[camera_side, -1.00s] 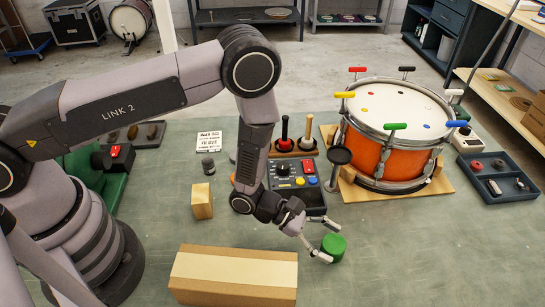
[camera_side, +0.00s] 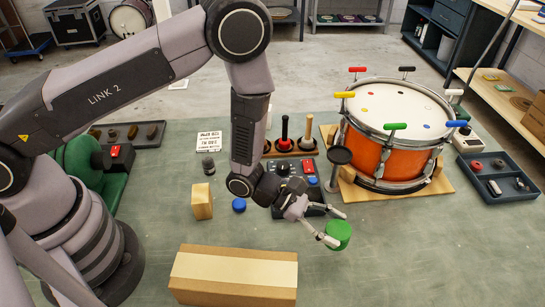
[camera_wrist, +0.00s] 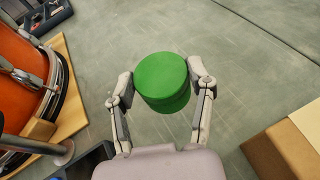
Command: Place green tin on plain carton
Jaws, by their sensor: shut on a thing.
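The green tin (camera_side: 337,235) is a short round cylinder. My gripper (camera_side: 334,228) is shut on it and holds it above the bench, to the right of and behind the carton. In the wrist view the tin (camera_wrist: 161,80) sits between both fingers of my gripper (camera_wrist: 161,92). The plain carton (camera_side: 232,275) is a brown box with a pale strip along its top, at the front of the bench in the side view. In the wrist view a corner of the carton (camera_wrist: 292,150) shows at the lower right.
An orange drum (camera_side: 387,150) with coloured keys stands on a board at the right. A control box (camera_side: 310,180), a blue cap (camera_side: 239,205) and a small wooden block (camera_side: 202,201) are behind the carton. Bare bench (camera_side: 420,260) lies right of the carton.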

